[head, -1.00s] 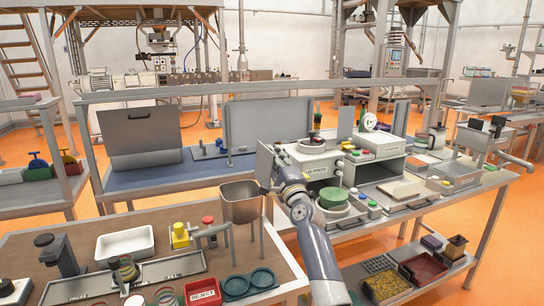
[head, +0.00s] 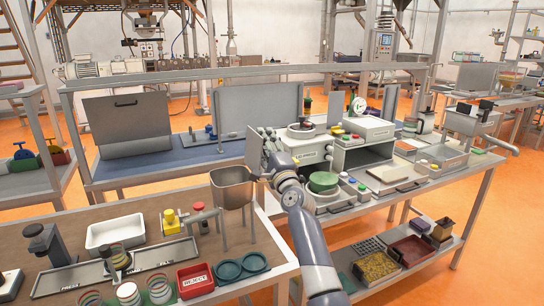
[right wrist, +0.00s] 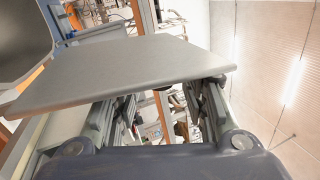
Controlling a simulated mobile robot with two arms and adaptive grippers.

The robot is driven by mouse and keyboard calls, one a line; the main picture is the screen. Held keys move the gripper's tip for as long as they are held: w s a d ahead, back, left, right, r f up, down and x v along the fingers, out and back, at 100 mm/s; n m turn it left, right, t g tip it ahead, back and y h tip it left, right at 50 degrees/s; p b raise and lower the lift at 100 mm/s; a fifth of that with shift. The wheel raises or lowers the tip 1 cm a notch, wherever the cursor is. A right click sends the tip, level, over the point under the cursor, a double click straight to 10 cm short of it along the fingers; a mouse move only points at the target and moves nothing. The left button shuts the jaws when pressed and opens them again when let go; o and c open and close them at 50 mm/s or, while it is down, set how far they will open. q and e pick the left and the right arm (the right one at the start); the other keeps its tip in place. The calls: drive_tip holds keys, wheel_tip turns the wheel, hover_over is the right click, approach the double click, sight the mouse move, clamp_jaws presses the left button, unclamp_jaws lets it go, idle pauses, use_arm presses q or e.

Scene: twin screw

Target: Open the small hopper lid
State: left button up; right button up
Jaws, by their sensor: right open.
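The small hopper (head: 230,192) is a grey metal bin on legs at the right end of the near brown table. Its top is uncovered. A flat grey panel (head: 253,148), which looks like its lid, stands about upright at the right side of the rim. My right gripper (head: 264,173) is beside the panel, at its right. In the right wrist view the grey panel (right wrist: 130,72) lies across the view in front of the open, spread fingers. Whether they touch it I cannot tell. The hinge is hidden. My left gripper is out of view.
A red reject bin (head: 195,278), a white tray (head: 115,232) and green round holders (head: 243,266) stand on the near table. Behind the arm is a bench with a green round pad (head: 322,182). A grey rail (head: 230,77) crosses behind.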

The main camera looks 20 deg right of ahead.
drive_tip(key=v, duration=1.1)
drive_tip(key=shift+s, duration=0.2)
drive_tip(key=shift+f, duration=0.1)
